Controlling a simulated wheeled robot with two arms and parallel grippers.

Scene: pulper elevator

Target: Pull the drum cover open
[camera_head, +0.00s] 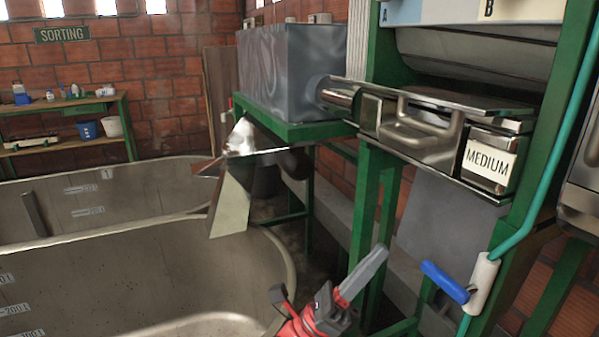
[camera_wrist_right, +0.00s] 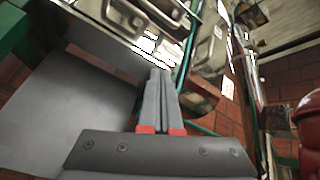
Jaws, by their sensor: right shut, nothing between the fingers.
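The metal cover with a bar handle (camera_head: 428,137) sits on the green-framed machine at upper right, beside a box labelled MEDIUM (camera_head: 489,159). It looks closed, and I cannot tell for sure that it is the drum cover. A curved metal drum-like part (camera_head: 478,55) shows above it. My right gripper (camera_head: 374,260) is red with grey fingers, below and apart from the cover. Its fingers are shut and empty, pointing up toward the machine in the right wrist view (camera_wrist_right: 162,78). My left gripper is out of view.
Large metal tanks (camera_head: 130,270) fill the lower left. A grey box (camera_head: 290,70) stands on a green stand left of the cover. A teal pipe with a blue-handled valve (camera_head: 445,282) stands right of my gripper. Green legs (camera_head: 367,205) rise behind it.

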